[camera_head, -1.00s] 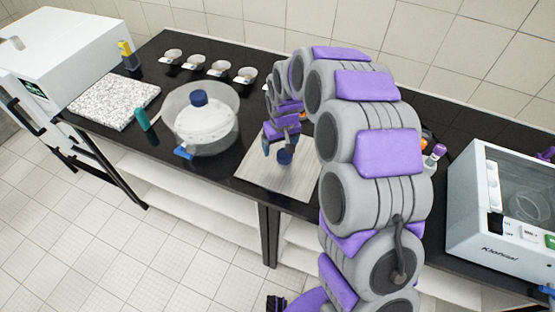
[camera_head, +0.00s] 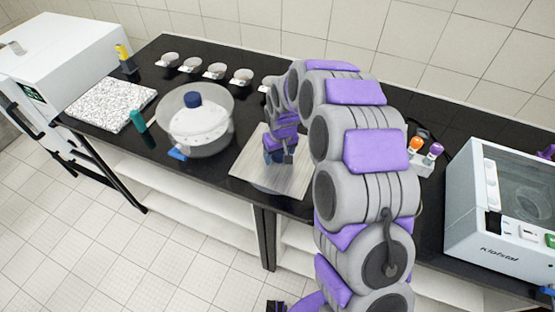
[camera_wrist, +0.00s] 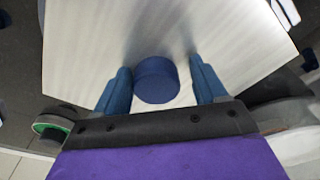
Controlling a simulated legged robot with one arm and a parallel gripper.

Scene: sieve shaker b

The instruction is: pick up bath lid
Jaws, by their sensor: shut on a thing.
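A pale, streaked square plate (camera_head: 250,170) lies flat on the black bench below my arm. In the wrist view a round blue knob (camera_wrist: 156,80) stands over the middle of this plate (camera_wrist: 90,40); they look like the bath lid and its handle, though I cannot tell whether they are joined. My gripper (camera_head: 278,157) is low over the plate. In the wrist view its blue fingers (camera_wrist: 160,72) stand either side of the knob, shut on it. In the head view the gripper mostly hides the knob.
A clear round vessel (camera_head: 215,145) with a blue-topped white part stands left of the plate. A speckled slab (camera_head: 110,105), several small bowls (camera_head: 217,70) and a teal bottle (camera_head: 137,120) are farther left. A white machine (camera_head: 495,220) and capped bottles (camera_head: 415,145) are on the right.

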